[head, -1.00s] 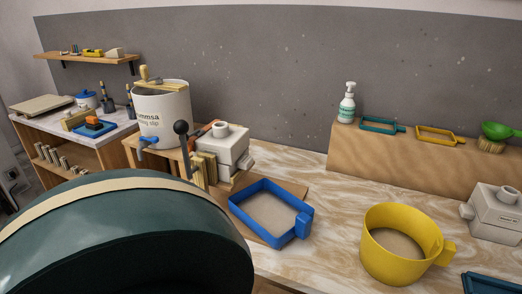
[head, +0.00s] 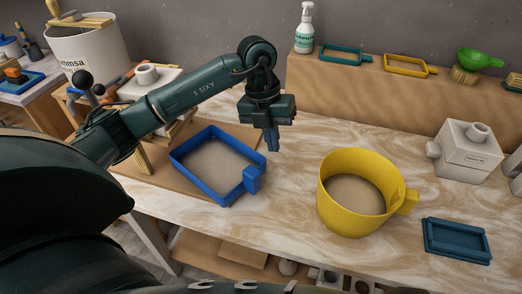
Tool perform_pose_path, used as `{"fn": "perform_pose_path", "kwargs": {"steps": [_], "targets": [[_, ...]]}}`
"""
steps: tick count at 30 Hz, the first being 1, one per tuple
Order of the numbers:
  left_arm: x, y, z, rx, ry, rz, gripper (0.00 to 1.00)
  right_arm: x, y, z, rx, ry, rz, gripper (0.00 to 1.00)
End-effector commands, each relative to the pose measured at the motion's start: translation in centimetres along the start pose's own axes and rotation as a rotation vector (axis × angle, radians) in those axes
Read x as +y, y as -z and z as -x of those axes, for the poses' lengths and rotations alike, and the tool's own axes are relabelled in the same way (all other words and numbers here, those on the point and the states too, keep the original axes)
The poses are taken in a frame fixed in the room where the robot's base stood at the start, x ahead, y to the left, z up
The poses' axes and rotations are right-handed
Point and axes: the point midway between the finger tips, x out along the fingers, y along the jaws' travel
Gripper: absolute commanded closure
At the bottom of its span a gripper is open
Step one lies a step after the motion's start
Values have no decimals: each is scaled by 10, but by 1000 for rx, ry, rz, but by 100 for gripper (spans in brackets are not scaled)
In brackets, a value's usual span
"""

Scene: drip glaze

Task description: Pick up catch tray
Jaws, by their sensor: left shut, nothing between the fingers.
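A blue rectangular tray with raised walls and a block handle (head: 252,180), which looks like the catch tray, sits on a brown board (head: 150,181) on the marbled worktop. Its inside floor looks tan. My left arm comes in from the left, and my left gripper (head: 272,142) points down with its fingers shut and empty. It appears above the worktop behind and slightly right of the tray's handle, apart from it. I do not see my right gripper. A smaller dark blue tray (head: 457,241) lies at the right front.
A yellow handled tub (head: 352,210) stands right of the blue tray. A white plaster mould (head: 466,151) is at the right. A raised shelf (head: 380,98) at the back bears a bottle (head: 304,28) and small frames. A white bucket (head: 90,52) stands at the left.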

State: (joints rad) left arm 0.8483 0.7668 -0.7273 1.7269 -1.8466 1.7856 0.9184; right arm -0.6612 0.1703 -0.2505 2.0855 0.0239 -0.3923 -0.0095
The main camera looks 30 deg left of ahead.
Motion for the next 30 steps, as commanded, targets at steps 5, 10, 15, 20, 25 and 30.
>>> {"fn": "perform_pose_path", "kwargs": {"steps": [5,10,15,20,25,30], "targets": [[41,-19,33,-81,-191,110,100,-1,0,2,1,3,0,45],[48,-21,21,-84,-213,124,100,-2,-1,4,-6,4,-1,45],[55,-22,-13,-81,-211,122,100,-2,-3,6,-18,3,-2,45],[62,-25,-47,-82,-209,122,100,-1,-7,6,-32,0,-2,45],[63,-10,-60,-85,-208,115,100,1,1,10,-36,-7,-4,45],[61,8,-63,-85,-207,117,100,6,0,10,-48,-20,-10,45]]}}
